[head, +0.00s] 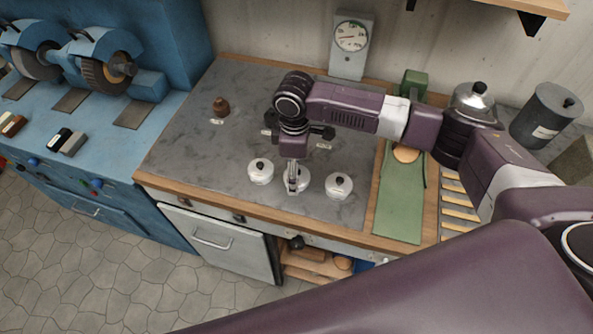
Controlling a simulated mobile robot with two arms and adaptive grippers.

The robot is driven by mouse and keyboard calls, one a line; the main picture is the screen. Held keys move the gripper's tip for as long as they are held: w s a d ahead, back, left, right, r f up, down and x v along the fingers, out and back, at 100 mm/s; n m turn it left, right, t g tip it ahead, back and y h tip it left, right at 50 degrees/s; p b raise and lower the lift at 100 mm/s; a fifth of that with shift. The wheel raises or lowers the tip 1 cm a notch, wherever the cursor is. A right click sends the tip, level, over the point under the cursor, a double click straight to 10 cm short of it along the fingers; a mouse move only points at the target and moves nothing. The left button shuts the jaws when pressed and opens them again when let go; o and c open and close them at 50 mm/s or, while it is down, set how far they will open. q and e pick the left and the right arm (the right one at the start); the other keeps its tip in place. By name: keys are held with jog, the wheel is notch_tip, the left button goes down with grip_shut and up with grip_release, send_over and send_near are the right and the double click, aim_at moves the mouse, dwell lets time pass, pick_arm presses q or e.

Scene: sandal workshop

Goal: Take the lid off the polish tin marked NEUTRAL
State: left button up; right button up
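My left gripper is not in view.
A brown knobbed object (221,106) stands at the worktop's back left, with small labels nearby. A green mat (400,205) lies to the right. A dial gauge (351,37) stands behind. A blue grinding machine (150,85) is at left. Bare worktop lies left of the tins.

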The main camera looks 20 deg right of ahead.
jog(key=shift+s, duration=0.15)
jog(key=c, duration=1)
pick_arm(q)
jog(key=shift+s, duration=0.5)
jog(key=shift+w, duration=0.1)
